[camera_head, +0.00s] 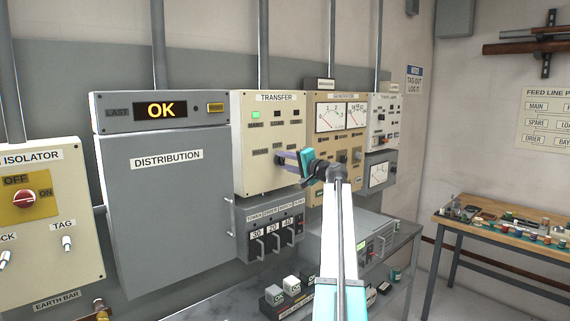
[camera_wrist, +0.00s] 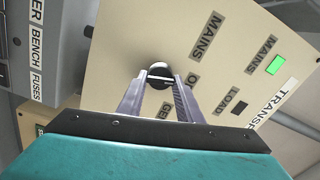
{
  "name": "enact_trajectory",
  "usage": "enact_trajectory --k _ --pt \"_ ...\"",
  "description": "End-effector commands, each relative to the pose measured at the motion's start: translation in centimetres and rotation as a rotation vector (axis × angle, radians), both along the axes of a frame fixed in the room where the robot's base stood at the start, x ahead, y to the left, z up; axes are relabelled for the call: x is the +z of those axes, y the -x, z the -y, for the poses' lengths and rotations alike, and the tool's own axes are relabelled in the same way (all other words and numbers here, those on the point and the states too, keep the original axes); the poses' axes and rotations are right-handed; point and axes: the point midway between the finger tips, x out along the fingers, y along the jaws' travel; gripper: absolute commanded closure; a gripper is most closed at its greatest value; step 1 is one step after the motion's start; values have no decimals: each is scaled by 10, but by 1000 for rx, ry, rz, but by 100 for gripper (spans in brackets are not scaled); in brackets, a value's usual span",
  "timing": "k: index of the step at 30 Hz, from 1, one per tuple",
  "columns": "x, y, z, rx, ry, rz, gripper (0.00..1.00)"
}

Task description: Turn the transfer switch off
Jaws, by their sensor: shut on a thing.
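The cream transfer panel (camera_head: 256,136) stands in the middle of the wall row. Its switch is a round black knob (camera_wrist: 160,74) with a white mark running roughly across the picture in the wrist view. Labels lie around it: MAINS (camera_wrist: 206,34), a partly hidden one starting with O (camera_wrist: 190,86), and one low down by the finger. I cannot tell which label the mark points to. My gripper (camera_wrist: 160,82) is shut on the knob, one finger on each side. In the head view my gripper (camera_head: 282,158) reaches the panel and hides the knob.
A green lamp (camera_wrist: 276,65) is lit by MAINS; the LOAD lamp (camera_wrist: 239,107) is dark. The distribution cabinet (camera_head: 165,200) is left, the generator panel (camera_head: 336,140) right, and breaker handles (camera_head: 274,240) are below. A wooden bench (camera_head: 500,237) stands at right.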

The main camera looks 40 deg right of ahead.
Motion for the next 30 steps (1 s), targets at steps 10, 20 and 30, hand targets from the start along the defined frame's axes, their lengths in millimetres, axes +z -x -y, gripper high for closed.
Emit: enact_trajectory --k 10,20,30 --pt "-1 0 0 0 -215 14 90" --pt "-1 0 0 -1 -276 19 90" --pt "-1 0 1 -1 -275 19 61"
